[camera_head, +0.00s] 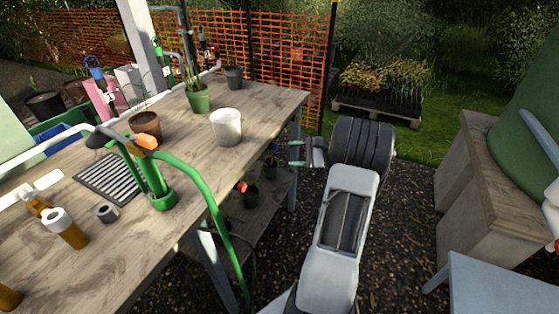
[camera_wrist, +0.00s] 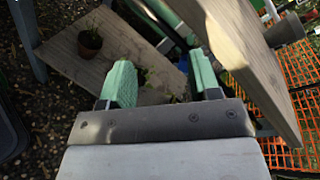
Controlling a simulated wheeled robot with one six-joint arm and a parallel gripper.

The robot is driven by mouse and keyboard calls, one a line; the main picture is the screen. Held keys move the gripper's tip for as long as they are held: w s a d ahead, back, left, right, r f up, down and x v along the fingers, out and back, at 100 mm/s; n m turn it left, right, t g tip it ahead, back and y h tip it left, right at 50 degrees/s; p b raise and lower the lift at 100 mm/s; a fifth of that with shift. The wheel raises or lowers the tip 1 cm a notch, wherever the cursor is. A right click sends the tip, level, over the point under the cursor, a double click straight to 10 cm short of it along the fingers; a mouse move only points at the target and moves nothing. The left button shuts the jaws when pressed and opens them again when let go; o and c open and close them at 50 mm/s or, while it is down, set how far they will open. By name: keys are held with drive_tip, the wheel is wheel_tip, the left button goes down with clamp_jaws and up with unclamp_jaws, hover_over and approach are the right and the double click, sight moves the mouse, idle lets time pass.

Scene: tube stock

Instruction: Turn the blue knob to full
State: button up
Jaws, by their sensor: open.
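A small blue handle-like part (camera_head: 93,62), which looks like the blue knob, sits on pipework at the far left behind the workbench in the head view. It is too small there to tell how far it is turned, and I cannot make it out in the wrist view. My gripper (camera_head: 299,152) is off the right edge of the workbench (camera_head: 265,98), well apart from the blue part. In the wrist view my gripper (camera_wrist: 162,78) shows two green fingers spread apart with nothing between them. The lower shelf (camera_wrist: 85,55) lies beyond them.
The bench holds a white pot (camera_head: 226,128), a green pot (camera_head: 198,99), a brown pot (camera_head: 145,123) and a green stand with a hose (camera_head: 205,185). An orange mesh fence (camera_head: 285,50) is behind. Cabinets (camera_head: 480,180) stand right; gravel lies between.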

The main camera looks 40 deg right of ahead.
sight(277, 148)
drive_tip(key=s+d+f+m+t+h+b, duration=0.1)
drive_tip(key=d+f+m+t+b, duration=0.2)
drive_tip(key=d, duration=0.4)
drive_tip(key=shift+t, duration=0.3)
drive_tip(key=x, duration=1.2)
drive_tip(key=shift+w+f, duration=0.25)
drive_tip(key=shift+f, duration=0.15)
drive_tip(key=shift+p, duration=0.35)
drive_tip(key=c, duration=0.9)
